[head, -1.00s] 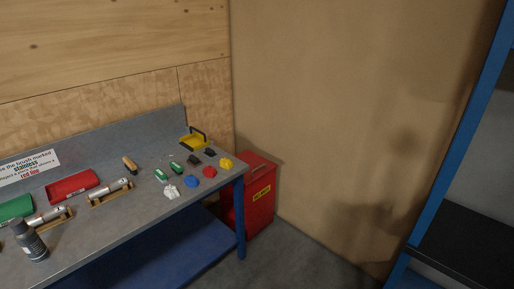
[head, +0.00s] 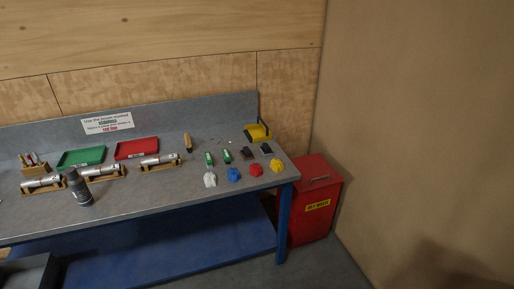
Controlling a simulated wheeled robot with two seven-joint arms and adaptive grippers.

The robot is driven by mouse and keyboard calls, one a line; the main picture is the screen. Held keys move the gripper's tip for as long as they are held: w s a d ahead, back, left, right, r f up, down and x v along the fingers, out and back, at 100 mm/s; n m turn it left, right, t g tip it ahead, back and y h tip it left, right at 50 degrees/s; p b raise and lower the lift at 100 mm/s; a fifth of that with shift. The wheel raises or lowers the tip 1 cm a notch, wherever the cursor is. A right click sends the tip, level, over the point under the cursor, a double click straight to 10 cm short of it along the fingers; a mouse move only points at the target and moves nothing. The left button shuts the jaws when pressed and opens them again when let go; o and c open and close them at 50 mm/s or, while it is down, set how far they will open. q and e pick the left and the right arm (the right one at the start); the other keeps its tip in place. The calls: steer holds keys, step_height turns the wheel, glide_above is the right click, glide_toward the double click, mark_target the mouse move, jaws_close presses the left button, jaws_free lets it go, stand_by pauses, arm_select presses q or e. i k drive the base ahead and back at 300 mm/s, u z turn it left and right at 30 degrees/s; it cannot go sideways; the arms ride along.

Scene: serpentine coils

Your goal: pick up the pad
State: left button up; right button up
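On the right part of the grey workbench lie several small block-like pieces that look like pads. Two are green with pale parts, a left green pad (head: 209,159) and a right green pad (head: 227,156). Two are dark, a brownish-black pad (head: 247,153) and a dark grey pad (head: 266,150). I cannot tell which one the task means. In front of them lie crumpled cloths: white (head: 210,180), blue (head: 234,174), red (head: 257,169) and yellow (head: 277,166). Neither of my grippers is in view.
The workbench (head: 140,202) also holds a green tray (head: 82,157), a red tray (head: 137,149), metal cylinders on wooden cradles, a dark bottle (head: 78,187), a brush (head: 188,142) and a yellow dustpan-like item (head: 257,132). A red bin (head: 316,195) stands right of the bench.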

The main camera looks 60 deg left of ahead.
mark_target(265, 149)
steer(key=u, duration=0.75)
steer(key=i, duration=0.8)
steer(key=u, duration=0.9)
